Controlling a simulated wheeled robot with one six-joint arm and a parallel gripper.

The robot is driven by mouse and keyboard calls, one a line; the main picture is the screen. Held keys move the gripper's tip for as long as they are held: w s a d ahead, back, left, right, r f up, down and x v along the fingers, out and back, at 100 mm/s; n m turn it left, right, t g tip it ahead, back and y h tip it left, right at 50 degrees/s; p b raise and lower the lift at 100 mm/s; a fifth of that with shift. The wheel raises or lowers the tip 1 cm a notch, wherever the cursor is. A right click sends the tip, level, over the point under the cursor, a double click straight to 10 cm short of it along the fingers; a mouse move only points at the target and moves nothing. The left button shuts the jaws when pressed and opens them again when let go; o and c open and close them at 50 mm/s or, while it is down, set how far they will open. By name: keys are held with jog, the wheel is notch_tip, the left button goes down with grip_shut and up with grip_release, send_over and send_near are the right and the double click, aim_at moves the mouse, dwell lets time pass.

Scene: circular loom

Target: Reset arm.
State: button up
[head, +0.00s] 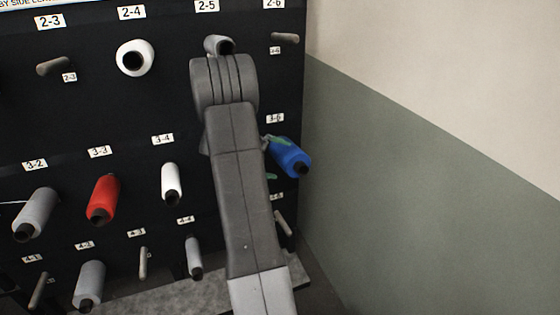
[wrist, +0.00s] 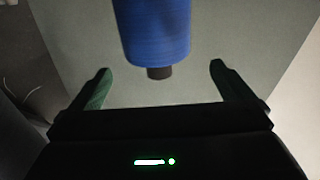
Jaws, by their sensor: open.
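My gripper (wrist: 160,70) is open, its two dark green fingers spread apart with nothing clasped in the wrist view. A blue spool (wrist: 153,30) with a dark core end lies ahead, centred beyond the gap between the fingertips. In the head view the blue spool (head: 290,157) sticks out from the dark rack below the 3-6 label, tilted. My arm hides most of the gripper there; only a bit of green finger shows beside the spool. I cannot tell whether they touch.
The dark rack (head: 100,115) holds a red spool (head: 103,199), white spools (head: 135,58) and grey spools (head: 36,213), plus bare pegs (head: 53,67). A green and cream wall (head: 430,170) stands at the right, with open space before it.

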aim_at(294, 164)
dwell(0.3)
jog(key=x, duration=0.7)
jog(key=shift+d+f, duration=0.15)
jog(key=shift+d, duration=0.05)
jog(key=shift+s+d, duration=0.1)
jog(key=shift+s, duration=0.2)
